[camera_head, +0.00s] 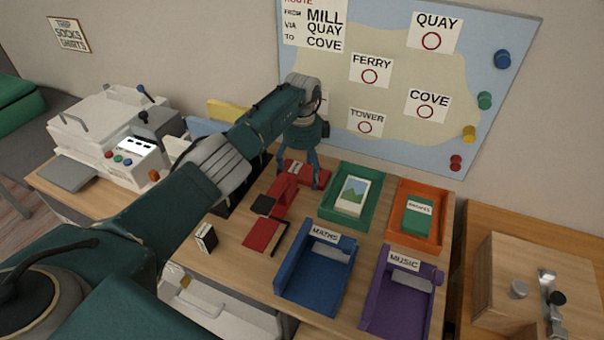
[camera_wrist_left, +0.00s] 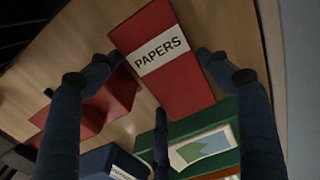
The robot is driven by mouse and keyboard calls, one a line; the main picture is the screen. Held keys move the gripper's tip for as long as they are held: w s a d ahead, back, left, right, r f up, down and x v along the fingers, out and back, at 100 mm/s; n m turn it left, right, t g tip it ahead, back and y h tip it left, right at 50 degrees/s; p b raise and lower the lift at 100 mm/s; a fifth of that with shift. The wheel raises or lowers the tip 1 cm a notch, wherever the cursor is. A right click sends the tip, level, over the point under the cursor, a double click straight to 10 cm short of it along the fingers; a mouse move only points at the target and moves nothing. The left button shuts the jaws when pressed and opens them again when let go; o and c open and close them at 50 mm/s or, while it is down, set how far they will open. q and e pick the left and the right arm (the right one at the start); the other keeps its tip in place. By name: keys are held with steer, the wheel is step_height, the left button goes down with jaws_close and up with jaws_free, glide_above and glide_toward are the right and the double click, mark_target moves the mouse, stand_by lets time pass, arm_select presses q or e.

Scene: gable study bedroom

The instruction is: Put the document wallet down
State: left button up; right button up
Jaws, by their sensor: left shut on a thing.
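The document wallet is a red slab with a white PAPERS label; it shows large in the left wrist view (camera_wrist_left: 180,85) and small in the head view (camera_head: 297,168). My left gripper (camera_head: 313,180) reaches down over the back of the desk and is shut on the wallet. In the left wrist view its fingers (camera_wrist_left: 157,60) lie on both sides of the wallet, with another finger near its lower edge. The wallet is close to the desk top; I cannot tell whether it touches. My right gripper is not in view.
A red device (camera_head: 282,190) stands left of the wallet. A green tray (camera_head: 340,221) is close on its right, then an orange tray (camera_head: 414,243). Blue (camera_head: 290,283) and purple (camera_head: 378,300) trays stand in front. A map board (camera_head: 400,60) rises behind.

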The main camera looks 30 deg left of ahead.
arm_select(q)
steer(key=shift+f, duration=0.1)
steer(key=o, duration=0.8)
steer(key=shift+f, duration=0.1)
steer(key=o, duration=0.5)
steer(key=shift+c, duration=0.2)
